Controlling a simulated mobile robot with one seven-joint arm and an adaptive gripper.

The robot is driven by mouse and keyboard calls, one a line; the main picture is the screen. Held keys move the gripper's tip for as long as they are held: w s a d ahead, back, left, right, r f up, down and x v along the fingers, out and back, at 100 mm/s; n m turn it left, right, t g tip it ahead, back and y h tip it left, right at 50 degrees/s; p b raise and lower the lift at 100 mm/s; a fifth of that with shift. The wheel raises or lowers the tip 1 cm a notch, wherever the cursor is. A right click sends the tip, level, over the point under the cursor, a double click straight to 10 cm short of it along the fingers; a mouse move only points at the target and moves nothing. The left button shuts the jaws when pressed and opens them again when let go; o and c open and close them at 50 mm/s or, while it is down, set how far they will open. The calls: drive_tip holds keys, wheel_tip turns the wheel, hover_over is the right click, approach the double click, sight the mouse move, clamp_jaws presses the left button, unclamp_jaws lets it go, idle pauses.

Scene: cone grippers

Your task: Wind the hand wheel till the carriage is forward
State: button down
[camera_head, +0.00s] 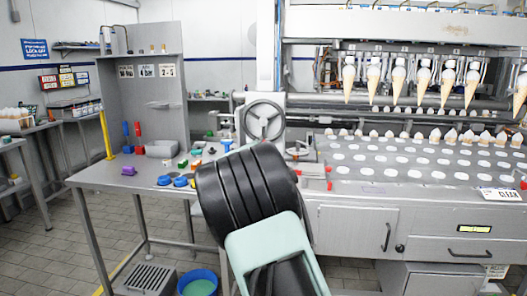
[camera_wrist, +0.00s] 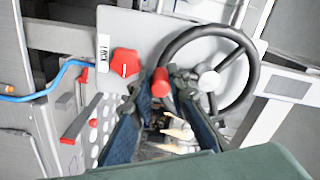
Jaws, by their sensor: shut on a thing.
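The hand wheel (camera_head: 264,121) is on the left end of the machine in the head view. In the head view my arm hides the gripper. The carriage appears to be the bar with a row of cone grippers (camera_head: 397,66) at upper right; several cones hang from it. I cannot tell how far forward it is.
A red knob (camera_wrist: 125,62) sits left of the handle, with a blue cable (camera_wrist: 45,92) further left. Below the hanging cones lies a plate with white round holes (camera_head: 400,160). A table (camera_head: 110,178) with small coloured parts stands left, a blue bucket (camera_head: 198,283) below.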

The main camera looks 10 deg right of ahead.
drive_tip(key=shift+a, duration=0.3)
drive_tip(key=c, duration=1.8)
unclamp_jaws()
drive_tip(key=shift+c, duration=0.2)
drive_tip(key=shift+d, duration=0.15)
drive_tip(key=v, duration=1.2)
drive_tip(key=shift+r, duration=0.1)
